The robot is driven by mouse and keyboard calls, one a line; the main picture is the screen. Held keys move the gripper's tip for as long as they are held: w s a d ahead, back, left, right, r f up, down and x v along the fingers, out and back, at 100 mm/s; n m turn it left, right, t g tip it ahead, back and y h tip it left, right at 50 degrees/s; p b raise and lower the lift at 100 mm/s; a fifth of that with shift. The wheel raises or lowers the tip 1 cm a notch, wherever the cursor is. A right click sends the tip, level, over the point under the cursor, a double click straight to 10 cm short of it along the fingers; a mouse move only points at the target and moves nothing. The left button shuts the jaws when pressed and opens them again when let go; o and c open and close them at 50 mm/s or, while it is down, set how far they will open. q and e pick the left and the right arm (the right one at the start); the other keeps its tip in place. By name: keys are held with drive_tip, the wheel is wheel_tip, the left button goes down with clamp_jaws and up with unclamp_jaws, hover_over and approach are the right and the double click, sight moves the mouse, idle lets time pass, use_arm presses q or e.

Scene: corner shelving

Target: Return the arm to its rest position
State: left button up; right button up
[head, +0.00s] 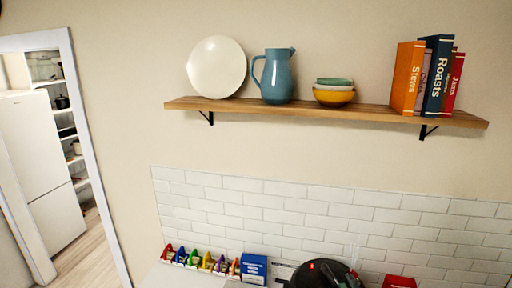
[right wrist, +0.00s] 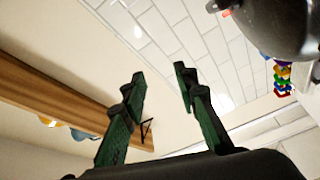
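My right gripper (head: 342,275) shows only partly at the bottom edge of the head view, right of centre, in front of the white tiles. In the right wrist view its two green-and-black fingers (right wrist: 158,78) stand apart with nothing between them. It is open and empty. The rest of my right arm is mostly cut off by the frame edge. My left gripper is in neither view.
A wooden wall shelf (head: 290,109) holds a white plate (head: 216,67), a blue pitcher (head: 278,76), stacked bowls (head: 334,95) and several books (head: 408,78). Below are coloured items (head: 200,259), a blue box (head: 253,269) and a red box (head: 399,282). The wall between is clear.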

drive_tip(key=s+d+f+m+g+h, duration=0.3)
drive_tip(key=s+d+f+m+g, duration=0.15)
drive_tip(key=s+f, duration=0.4)
drive_tip(key=s+d+f+m+g+h, duration=0.2)
drive_tip(key=s+d+f+m+g, duration=0.3)
drive_tip(key=f, duration=0.6)
drive_tip(key=s+a+f+m+g+y, duration=0.15)
drive_tip(key=s+f, duration=0.25)
drive_tip(key=s, duration=0.4)
drive_tip(key=s+a+f+m+g, duration=0.1)
drive_tip(key=s+f+m+g, duration=0.2)
drive_tip(key=s, duration=0.4)
drive_tip(key=s+a+f+m+g, duration=0.1)
drive_tip(key=s+a+f+m, duration=0.1)
drive_tip(key=s+f, duration=0.45)
wheel_tip(320, 180, down, 36)
drive_tip(key=s+r+n+g+b, duration=0.1)
drive_tip(key=b, duration=0.9)
drive_tip(key=s+f+b, duration=0.3)
drive_tip(key=s+f, duration=0.4)
drive_tip(key=f, duration=0.3)
drive_tip(key=s+f+g+b, duration=0.1)
drive_tip(key=s+f+b, duration=0.2)
drive_tip(key=s+f, duration=0.4)
drive_tip(key=s+f+b, duration=0.2)
drive_tip(key=s+f, duration=0.5)
drive_tip(key=f, duration=0.5)
drive_tip(key=shift+a+f+n+g+y+b, duration=0.3)
drive_tip(key=shift+a+f+g+y+b, duration=0.05)
drive_tip(key=shift+a+g+b, duration=0.1)
